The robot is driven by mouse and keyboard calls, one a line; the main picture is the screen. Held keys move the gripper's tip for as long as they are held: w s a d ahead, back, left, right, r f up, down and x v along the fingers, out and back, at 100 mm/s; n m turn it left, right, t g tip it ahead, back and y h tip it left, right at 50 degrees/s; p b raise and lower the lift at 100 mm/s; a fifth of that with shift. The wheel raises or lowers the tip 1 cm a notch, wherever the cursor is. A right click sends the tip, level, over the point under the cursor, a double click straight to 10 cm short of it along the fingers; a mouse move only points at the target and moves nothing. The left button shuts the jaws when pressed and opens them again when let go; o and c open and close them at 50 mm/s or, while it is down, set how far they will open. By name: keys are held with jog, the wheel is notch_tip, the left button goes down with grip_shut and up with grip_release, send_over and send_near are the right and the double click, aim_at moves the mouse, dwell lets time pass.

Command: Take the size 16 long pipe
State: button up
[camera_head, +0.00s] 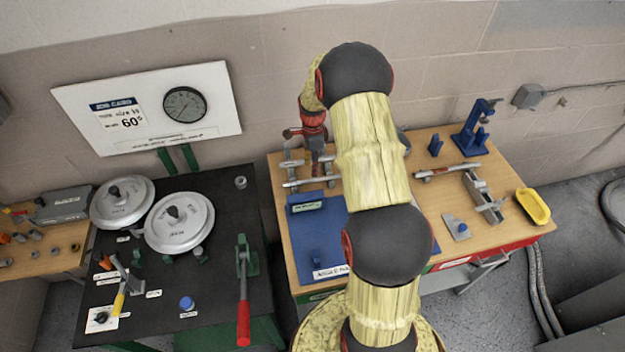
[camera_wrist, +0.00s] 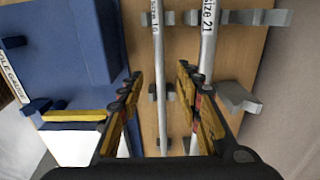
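The size 16 long pipe (camera_wrist: 158,50) is a thin grey rod with a "size 16" label in the wrist view. It rests on grey holders on a wooden tabletop. My gripper (camera_wrist: 160,72) is open, with one finger on each side of this pipe in the picture. I see no finger closed on it, and cannot tell how far above it they are. The thicker size 21 pipe (camera_wrist: 208,40) lies to the right, beside and partly behind the right finger. In the head view my gripper (camera_head: 318,160) is over the rack, and my arm hides part of the bench.
A blue fixture (camera_wrist: 70,60) stands close left of the pipes. The wooden bench (camera_head: 480,235) also holds a blue stand (camera_head: 474,130), a yellow tray (camera_head: 533,206) and a grey metal fixture (camera_head: 482,196). A black table (camera_head: 215,285) with round metal lids stands left.

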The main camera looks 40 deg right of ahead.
aim_at(313, 179)
notch_tip(313, 179, down, 7)
jog(key=shift+r, duration=0.1)
dwell(0.3)
jog(key=shift+c, duration=0.6)
jog(key=c, duration=0.8)
